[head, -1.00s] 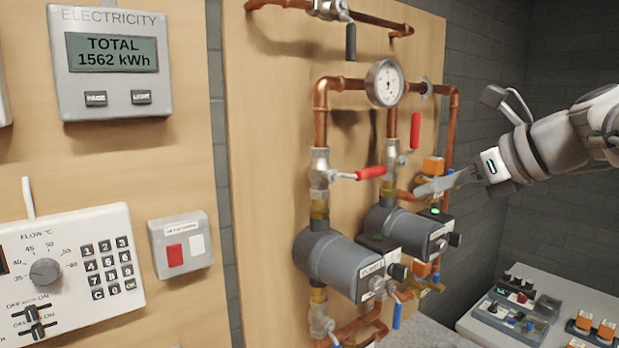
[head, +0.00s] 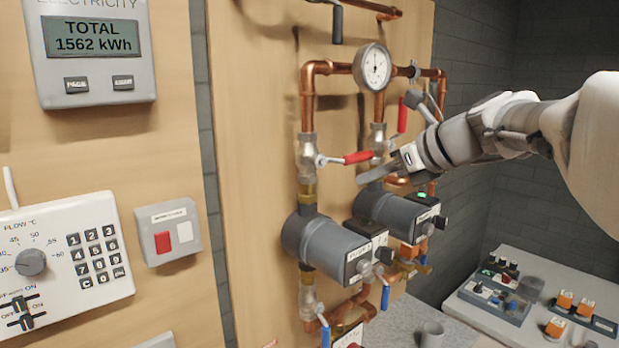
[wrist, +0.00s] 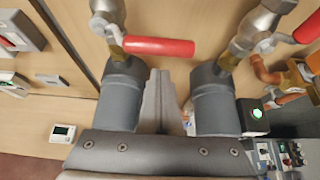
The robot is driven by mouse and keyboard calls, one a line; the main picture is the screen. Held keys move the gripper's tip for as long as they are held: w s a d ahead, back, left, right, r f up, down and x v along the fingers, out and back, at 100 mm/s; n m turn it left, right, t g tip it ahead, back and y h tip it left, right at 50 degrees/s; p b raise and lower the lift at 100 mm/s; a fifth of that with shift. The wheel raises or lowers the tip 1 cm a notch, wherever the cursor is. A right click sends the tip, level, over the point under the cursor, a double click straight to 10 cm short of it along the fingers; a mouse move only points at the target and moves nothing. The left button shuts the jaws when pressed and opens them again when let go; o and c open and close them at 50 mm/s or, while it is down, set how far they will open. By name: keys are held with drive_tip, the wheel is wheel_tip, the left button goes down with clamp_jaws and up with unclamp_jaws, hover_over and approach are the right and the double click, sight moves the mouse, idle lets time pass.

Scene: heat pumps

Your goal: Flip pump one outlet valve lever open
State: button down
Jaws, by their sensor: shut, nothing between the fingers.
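The pump one outlet valve (head: 307,154) sits on the copper pipe above the left grey pump (head: 320,246). Its red lever (head: 357,157) points out sideways to the right, across the vertical pipe. In the wrist view the same red lever (wrist: 160,46) lies crosswise just beyond my fingertips. My gripper (head: 366,177) is shut and empty, just below and right of the lever's free end in the head view. Its shut fingers (wrist: 161,76) point toward the lever in the wrist view. I cannot tell whether they touch it.
A second red lever (head: 402,115) stands upright on the right pump's pipe, close to my wrist. The right pump (head: 398,216) shows a green light. A pressure gauge (head: 371,67) is above. A bench (head: 463,317) with small control boxes stands at lower right.

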sight(364, 157)
drive_tip(key=shift+w+a+r, duration=0.1)
drive_tip(key=shift+r, duration=0.7)
drive_tip(key=shift+r+n+h, duration=0.4)
drive_tip(key=shift+r+n, duration=0.1)
drive_tip(key=shift+r, duration=0.05)
drive_tip(key=shift+r+n+t+h, duration=0.3)
drive_tip(key=shift+r+n+t, duration=0.1)
drive_tip(key=shift+r+t, duration=0.15)
drive_tip(key=s+a+r+n+t+h+b, duration=0.3)
drive_tip(key=a+r+n+t+b, duration=0.2)
drive_tip(key=n+b, duration=0.5)
drive_tip(key=r+t+b, duration=0.1)
drive_tip(key=t+b, duration=0.1)
drive_tip(key=b, duration=0.1)
drive_tip(key=shift+s+a+n+h, duration=0.15)
drive_tip(key=shift+s+n+h, duration=0.15)
drive_tip(key=shift+s, duration=0.05)
drive_tip(key=shift+r, duration=0.1)
drive_tip(key=shift+b, duration=0.3)
